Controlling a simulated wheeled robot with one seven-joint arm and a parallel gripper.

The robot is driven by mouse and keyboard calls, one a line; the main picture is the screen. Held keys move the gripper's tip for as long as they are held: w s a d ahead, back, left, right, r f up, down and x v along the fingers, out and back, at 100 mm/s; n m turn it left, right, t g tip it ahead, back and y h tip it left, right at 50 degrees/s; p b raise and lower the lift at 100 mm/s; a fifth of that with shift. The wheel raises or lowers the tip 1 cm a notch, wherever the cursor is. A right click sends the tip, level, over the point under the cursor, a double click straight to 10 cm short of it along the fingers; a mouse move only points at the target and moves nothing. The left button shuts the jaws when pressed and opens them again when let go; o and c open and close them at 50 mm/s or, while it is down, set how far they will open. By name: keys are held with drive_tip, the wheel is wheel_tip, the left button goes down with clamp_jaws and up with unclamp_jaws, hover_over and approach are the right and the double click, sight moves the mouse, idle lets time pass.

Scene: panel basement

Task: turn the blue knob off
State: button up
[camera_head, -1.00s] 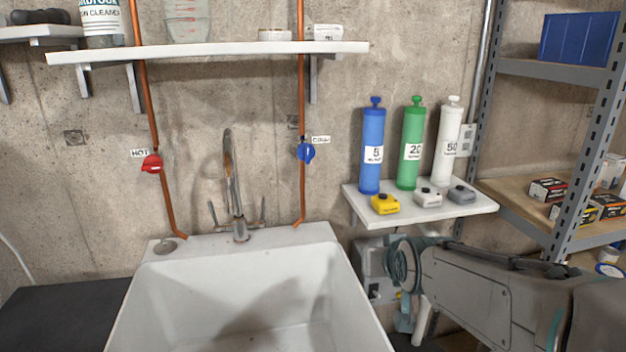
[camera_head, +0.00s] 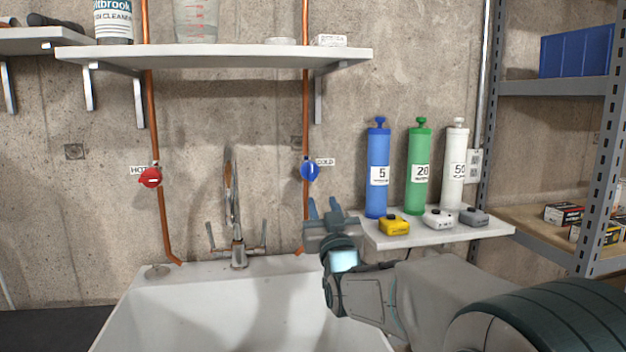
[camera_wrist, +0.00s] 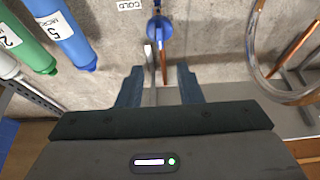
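The blue knob (camera_head: 310,171) sits on the right copper pipe, beside a "COLD" label, above the sink's right back corner. In the wrist view the blue knob (camera_wrist: 159,30) is straight ahead, beyond the fingertips. My gripper (camera_head: 324,206) is just below and slightly right of the knob in the head view, apart from it. In the wrist view my gripper (camera_wrist: 160,80) has its two blue fingers spread with nothing held between them. The exact gap in depth to the knob is hard to tell.
A red knob (camera_head: 150,178) marked "HOT" is on the left pipe. A faucet (camera_head: 238,225) rises behind the white sink (camera_head: 240,310). A small shelf (camera_head: 455,235) with blue, green and white cylinders is right of my gripper. A long shelf (camera_head: 220,56) runs above.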

sight(312, 173)
drive_tip(key=p+x, duration=0.1)
drive_tip(key=x, duration=1)
drive_tip(key=shift+w+a, duration=0.1)
drive_tip(key=shift+w, duration=0.2)
drive_tip(key=shift+c, duration=0.3)
clamp_jaws()
